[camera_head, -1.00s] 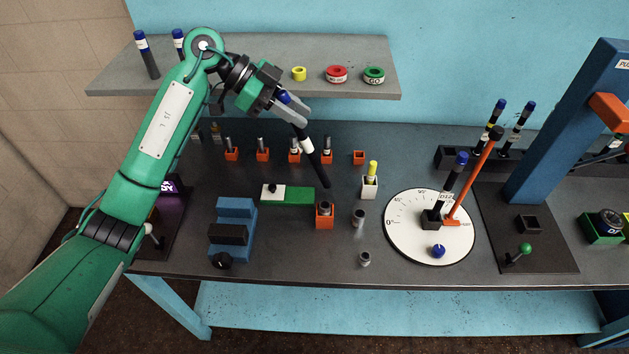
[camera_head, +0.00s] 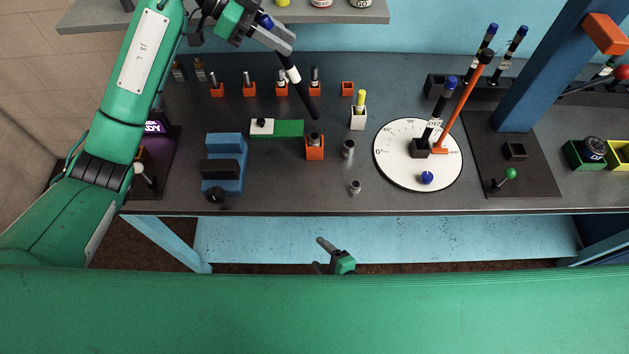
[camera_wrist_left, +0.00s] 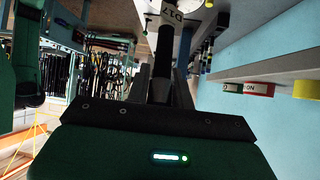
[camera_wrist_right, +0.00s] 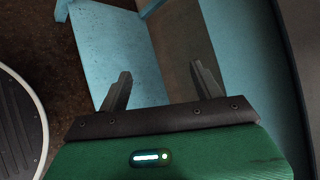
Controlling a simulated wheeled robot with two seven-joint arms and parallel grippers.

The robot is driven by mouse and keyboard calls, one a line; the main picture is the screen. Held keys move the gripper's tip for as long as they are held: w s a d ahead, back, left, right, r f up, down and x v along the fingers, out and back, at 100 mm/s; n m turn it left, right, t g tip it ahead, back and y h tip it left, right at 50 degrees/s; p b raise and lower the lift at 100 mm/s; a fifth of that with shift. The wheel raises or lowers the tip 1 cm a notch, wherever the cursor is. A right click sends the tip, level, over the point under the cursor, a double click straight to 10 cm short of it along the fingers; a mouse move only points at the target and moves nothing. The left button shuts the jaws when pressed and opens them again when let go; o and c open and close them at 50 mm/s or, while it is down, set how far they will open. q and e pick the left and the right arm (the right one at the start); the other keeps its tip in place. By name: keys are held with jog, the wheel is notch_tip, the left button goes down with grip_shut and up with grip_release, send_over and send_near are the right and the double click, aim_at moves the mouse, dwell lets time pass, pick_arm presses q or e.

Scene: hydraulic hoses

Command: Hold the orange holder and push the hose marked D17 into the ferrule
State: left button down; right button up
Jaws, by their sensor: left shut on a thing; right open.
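The hose marked D17 (camera_head: 303,96) is black with a blue end and a white band. That end appears just above and behind the front orange holder (camera_head: 315,153); the exact gap is unclear. A grey ferrule (camera_head: 314,138) stands upright in this holder. My right gripper (camera_head: 331,256) is open and empty, in front of the table's front edge; its fingers also show in the right wrist view (camera_wrist_right: 162,90).
Several orange holders (camera_head: 249,90) stand in a row behind, most with ferrules. A blue vise (camera_head: 224,163) is at left, a dial plate (camera_head: 400,168) at right. A shelf (camera_head: 230,18) overhangs the back.

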jog(key=a+r+m+t+y, duration=0.1)
jog(key=a+r+m, duration=0.15)
jog(key=r, duration=0.25)
jog(key=w+a+r+m+t, duration=0.1)
jog(key=r+m, duration=0.2)
jog(key=r, duration=0.3)
jog(key=a+r+m+t+y, duration=0.1)
jog(key=a+r+m, duration=0.15)
jog(key=r, duration=0.25)
jog(key=m+t+h, duration=0.5)
jog(key=m+h, duration=0.4)
jog(key=m, duration=0.2)
send_near(315, 150)
jog(key=shift+s+a, duration=0.1)
jog(key=shift+a, duration=0.6)
jog(key=shift+w+d+r+m+h, duration=0.15)
jog(key=shift+w+d+m+h, duration=0.1)
jog(key=shift+w+m+h, duration=0.35)
jog(key=shift+w, duration=0.15)
jog(key=w, duration=1.1)
jog(key=c, duration=1)
